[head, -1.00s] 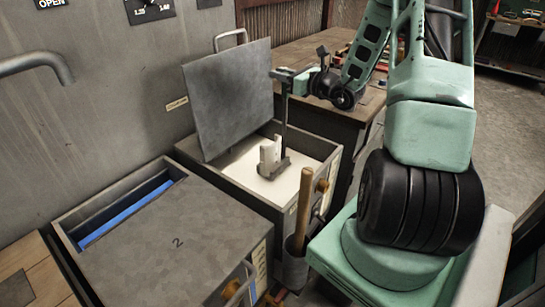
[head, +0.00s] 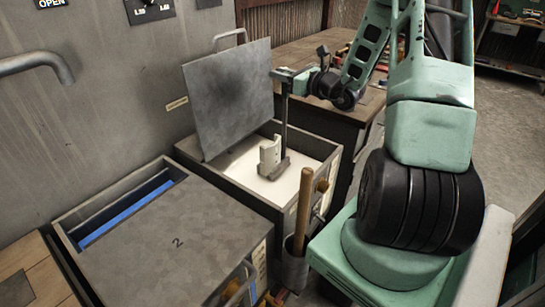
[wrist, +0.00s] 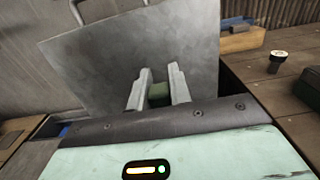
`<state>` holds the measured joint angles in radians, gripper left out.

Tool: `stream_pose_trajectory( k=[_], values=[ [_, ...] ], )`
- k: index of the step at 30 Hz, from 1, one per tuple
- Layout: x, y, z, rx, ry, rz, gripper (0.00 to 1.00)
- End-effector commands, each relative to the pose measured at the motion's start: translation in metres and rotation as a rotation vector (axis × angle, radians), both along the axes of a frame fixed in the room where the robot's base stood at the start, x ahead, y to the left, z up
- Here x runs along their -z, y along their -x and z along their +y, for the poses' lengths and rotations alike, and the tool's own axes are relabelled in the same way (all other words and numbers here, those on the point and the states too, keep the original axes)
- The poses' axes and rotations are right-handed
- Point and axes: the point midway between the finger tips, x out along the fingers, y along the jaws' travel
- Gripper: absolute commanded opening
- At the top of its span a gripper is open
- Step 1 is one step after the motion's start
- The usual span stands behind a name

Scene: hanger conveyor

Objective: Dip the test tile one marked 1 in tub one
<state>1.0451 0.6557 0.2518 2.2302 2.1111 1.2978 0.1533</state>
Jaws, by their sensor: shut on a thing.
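My gripper (head: 268,150) is at the open tub (head: 325,160), over or just in its white liquid (head: 242,168); the exact height is hard to tell. In the wrist view its two pale fingers (wrist: 159,88) are shut on a small dark green piece (wrist: 159,92), probably the test tile or its grip. No number 1 shows on it, and the rest of it is hidden. The open tub stands behind the covered tub marked 2 (head: 140,240); I take it for tub one. Its grey lid (head: 230,95) is raised, upright in front of my fingers.
Tub 2's cover leaves a blue strip (head: 125,208) bare at its back. A wooden handle (head: 303,210) stands in a holder at the open tub's front. A wooden bench (head: 300,55) lies behind.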

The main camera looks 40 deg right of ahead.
Motion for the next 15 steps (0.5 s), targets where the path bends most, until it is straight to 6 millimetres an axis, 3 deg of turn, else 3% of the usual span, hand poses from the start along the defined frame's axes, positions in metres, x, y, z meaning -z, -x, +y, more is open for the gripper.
stream_pose_trajectory(
  k=[5, 15],
  values=[
    [-0.004, 0.0, 0.0, 0.0, 0.001, -0.003, 0.0],
    [-0.035, 0.0, 0.0, 0.0, 0.002, -0.002, 0.0]
  ],
)
